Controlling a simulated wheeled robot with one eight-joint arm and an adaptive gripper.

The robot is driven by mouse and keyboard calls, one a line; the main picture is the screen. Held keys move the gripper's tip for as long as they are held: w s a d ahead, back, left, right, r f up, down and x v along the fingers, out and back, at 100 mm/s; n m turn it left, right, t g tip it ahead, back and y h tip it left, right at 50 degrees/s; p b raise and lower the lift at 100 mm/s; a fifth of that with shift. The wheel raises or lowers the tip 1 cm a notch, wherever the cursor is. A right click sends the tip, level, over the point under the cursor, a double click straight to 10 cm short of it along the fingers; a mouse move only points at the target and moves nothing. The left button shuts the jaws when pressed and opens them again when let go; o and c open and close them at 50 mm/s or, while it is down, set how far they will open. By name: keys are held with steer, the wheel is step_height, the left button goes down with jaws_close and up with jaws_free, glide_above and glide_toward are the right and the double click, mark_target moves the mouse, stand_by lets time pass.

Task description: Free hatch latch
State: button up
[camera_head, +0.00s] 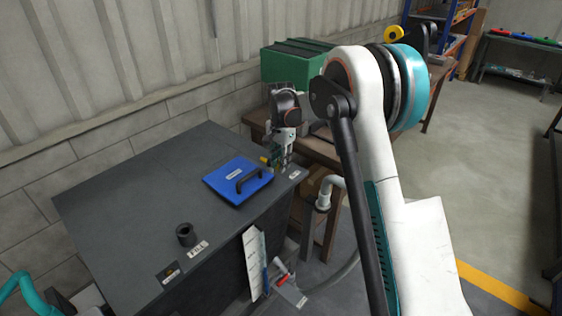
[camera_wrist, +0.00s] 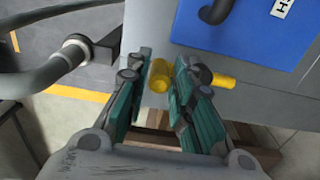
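The blue hatch (camera_head: 225,179) with a black handle lies on the dark grey cabinet top. In the wrist view the hatch (camera_wrist: 250,25) is at the upper right. A yellow latch (camera_head: 264,160) sits at the hatch's far right edge, partly hidden by my gripper (camera_head: 279,165). In the wrist view, one yellow end of the latch (camera_wrist: 158,76) shows between the fingers of my gripper (camera_wrist: 166,68). Another yellow end shows right of the right finger, which hides the part between. The fingers stand apart; contact with the latch cannot be told.
The grey cabinet (camera_head: 130,210) carries a short black cylinder (camera_head: 186,235) near its front edge. A grey pipe (camera_head: 328,187) rises beside the cabinet's right side. A wooden bench (camera_head: 318,151) with a green box (camera_head: 290,62) stands behind. Open floor lies right.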

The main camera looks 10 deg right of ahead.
steer(key=shift+o, duration=0.5)
step_height(320, 180, up, 12)
stand_by(0.4)
stand_by(1.1)
